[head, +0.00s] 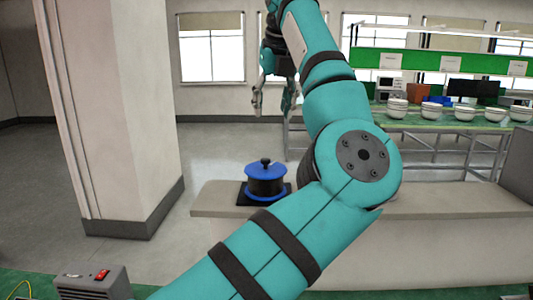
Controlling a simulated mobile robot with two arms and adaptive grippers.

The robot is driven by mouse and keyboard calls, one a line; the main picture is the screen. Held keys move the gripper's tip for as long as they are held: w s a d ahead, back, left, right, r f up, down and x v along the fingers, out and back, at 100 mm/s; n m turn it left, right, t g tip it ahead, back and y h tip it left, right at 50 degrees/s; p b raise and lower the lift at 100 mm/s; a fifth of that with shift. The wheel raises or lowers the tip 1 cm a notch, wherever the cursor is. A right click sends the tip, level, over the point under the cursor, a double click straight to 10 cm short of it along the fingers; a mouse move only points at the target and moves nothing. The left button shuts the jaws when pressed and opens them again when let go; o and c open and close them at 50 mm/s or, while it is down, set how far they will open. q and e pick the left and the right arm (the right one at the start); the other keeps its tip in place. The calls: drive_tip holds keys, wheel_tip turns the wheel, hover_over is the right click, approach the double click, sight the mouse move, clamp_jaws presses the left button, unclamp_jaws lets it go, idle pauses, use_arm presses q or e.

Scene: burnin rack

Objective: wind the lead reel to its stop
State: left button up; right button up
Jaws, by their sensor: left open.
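The lead reel (265,185) stands on a dark square base on a low beige counter. It has a black drum between blue flanges and a small black knob on top. My left gripper (273,103) hangs with its fingers pointing down and spread apart, with nothing between them. In the picture it is above the reel, clearly apart from it. How far beyond or before the reel it is, I cannot tell. My teal left arm crosses the view and hides part of the counter right of the reel. My right gripper is not in view.
The beige counter (450,200) runs to the right behind my arm. A grey box with a red switch (102,275) is at the lower left. A thick pillar (115,110) stands at left. A green bench (440,128) with several white bowls is at the back right.

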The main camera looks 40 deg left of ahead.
sight(266, 159)
use_arm(q)
drive_tip(key=p+x, duration=0.2)
drive_tip(key=x, duration=1.1)
drive_tip(key=shift+w+f+p, duration=0.15)
drive_tip(key=shift+p, duration=0.2)
drive_tip(key=shift+w+a+f, duration=0.15)
drive_tip(key=shift+a+f, duration=0.05)
drive_tip(key=shift+f, duration=0.45)
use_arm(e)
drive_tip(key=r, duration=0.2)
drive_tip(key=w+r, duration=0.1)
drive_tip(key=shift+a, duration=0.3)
use_arm(q)
drive_tip(key=c, duration=0.8)
clamp_jaws()
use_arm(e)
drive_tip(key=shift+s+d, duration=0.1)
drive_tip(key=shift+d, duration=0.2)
